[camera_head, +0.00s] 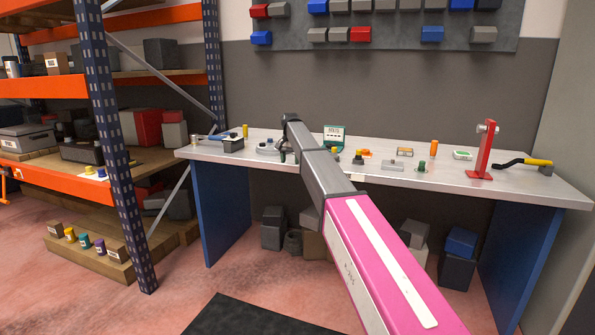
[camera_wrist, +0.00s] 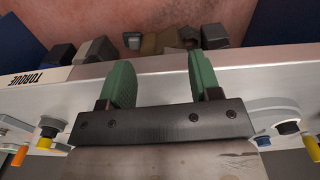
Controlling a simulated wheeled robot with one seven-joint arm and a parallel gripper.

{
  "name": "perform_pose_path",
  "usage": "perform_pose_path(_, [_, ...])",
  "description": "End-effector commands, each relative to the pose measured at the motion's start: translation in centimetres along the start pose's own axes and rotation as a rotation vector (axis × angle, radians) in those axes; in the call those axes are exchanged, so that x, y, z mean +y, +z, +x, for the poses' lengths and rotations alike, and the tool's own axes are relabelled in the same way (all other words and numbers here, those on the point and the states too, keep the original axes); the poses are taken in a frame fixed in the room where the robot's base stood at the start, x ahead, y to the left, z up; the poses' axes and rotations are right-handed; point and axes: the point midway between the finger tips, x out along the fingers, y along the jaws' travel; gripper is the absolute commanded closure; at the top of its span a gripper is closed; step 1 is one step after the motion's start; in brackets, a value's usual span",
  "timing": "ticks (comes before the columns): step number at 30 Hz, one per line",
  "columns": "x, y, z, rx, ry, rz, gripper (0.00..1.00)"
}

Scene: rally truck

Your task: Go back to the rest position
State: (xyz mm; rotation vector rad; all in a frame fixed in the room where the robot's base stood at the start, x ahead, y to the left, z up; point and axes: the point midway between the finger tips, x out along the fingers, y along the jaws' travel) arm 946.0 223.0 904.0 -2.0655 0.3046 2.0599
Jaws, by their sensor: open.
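My arm reaches out over the workbench (camera_head: 228,155), its pink and white link in the foreground of the head view. My gripper (camera_head: 283,155) is at the far end of the arm, small and partly hidden by it, above the left half of the bench. In the wrist view, my gripper (camera_wrist: 162,85) shows two green fingers spread apart with nothing between them. The bench edge runs behind the fingers there, and the floor lies beyond it.
Small items stand on the bench, including a green-framed sign (camera_head: 334,134), an orange cylinder (camera_head: 434,147), a red stand (camera_head: 483,155) and a yellow-handled tool (camera_head: 537,162). An orange and blue rack (camera_head: 108,140) stands left. Grey boxes (camera_head: 272,230) sit beneath the bench. Floor before it is open.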

Motion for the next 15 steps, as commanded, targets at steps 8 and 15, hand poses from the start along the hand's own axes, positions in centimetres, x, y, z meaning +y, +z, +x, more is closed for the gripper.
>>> perform_pose_path(8, [10.1, 8.1, 12.3, -0.004, 0.002, -0.067, 0.43])
perform_pose_path(15, [19.2, 16.9, 21.6, -0.003, 0.001, -0.137, 0.43])
